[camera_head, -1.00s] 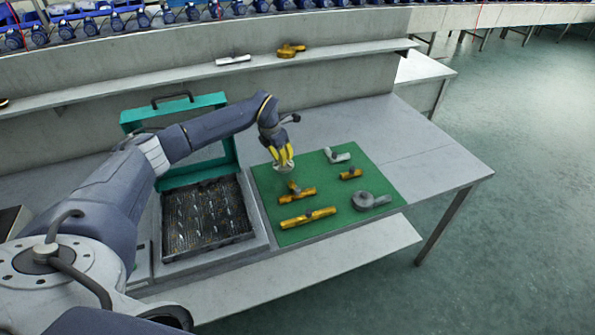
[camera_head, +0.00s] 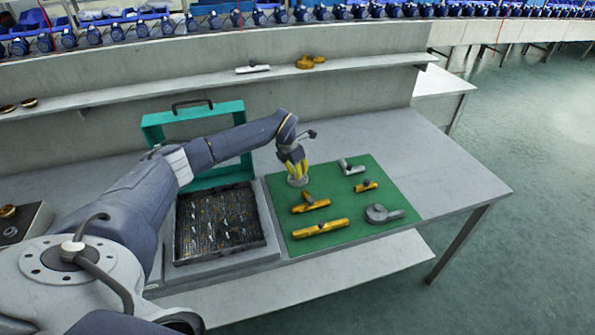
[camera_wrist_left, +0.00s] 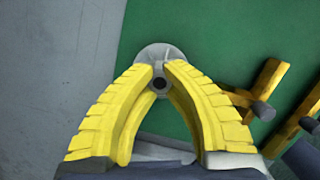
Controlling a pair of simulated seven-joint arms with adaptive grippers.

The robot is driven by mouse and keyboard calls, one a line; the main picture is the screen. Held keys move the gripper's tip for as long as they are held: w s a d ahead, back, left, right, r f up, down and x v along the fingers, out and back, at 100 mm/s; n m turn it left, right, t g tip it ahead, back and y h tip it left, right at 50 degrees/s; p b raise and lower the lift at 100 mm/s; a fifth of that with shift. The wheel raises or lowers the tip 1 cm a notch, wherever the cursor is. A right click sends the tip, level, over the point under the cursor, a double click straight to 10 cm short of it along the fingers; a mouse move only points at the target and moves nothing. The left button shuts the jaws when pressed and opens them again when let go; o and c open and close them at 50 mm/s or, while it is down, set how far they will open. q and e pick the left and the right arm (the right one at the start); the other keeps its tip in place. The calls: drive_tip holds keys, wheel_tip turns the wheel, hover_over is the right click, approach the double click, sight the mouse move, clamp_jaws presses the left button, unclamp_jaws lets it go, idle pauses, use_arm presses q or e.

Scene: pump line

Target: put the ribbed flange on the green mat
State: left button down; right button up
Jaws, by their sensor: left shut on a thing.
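The ribbed flange (camera_head: 297,182) is a small pale grey disc with a raised neck, at the back left part of the green mat (camera_head: 335,190). My left gripper (camera_head: 296,172) is shut on it from above, its yellow fingers pointing down. In the left wrist view the flange (camera_wrist_left: 148,53) shows at the fingertips (camera_wrist_left: 160,72), with the mat (camera_wrist_left: 220,40) around its right and the mat's edge close to its left. I cannot tell whether the flange touches the mat. My right gripper is not in view.
Yellow pipe fittings (camera_head: 321,228), a grey fitting (camera_head: 352,168) and a round grey part (camera_head: 380,214) lie on the mat. An open green-lidded case (camera_head: 150,124) stands left of it. A shelf (camera_head: 350,64) runs behind. Bare bench lies right of the mat.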

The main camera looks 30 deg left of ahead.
use_arm(q)
drive_tip(key=c, duration=1.5)
unclamp_jaws()
drive_tip(key=shift+r, duration=0.1)
drive_tip(key=shift+r, duration=0.3)
drive_tip(key=shift+v, duration=1.25)
drive_tip(key=s+a, duration=0.1)
drive_tip(key=s, duration=0.3)
drive_tip(key=s+a, duration=0.1)
drive_tip(key=s, duration=0.2)
drive_tip(key=s+a, duration=0.1)
drive_tip(key=s, duration=0.3)
drive_tip(key=shift+s+a, duration=0.3)
drive_tip(key=shift+a, duration=0.05)
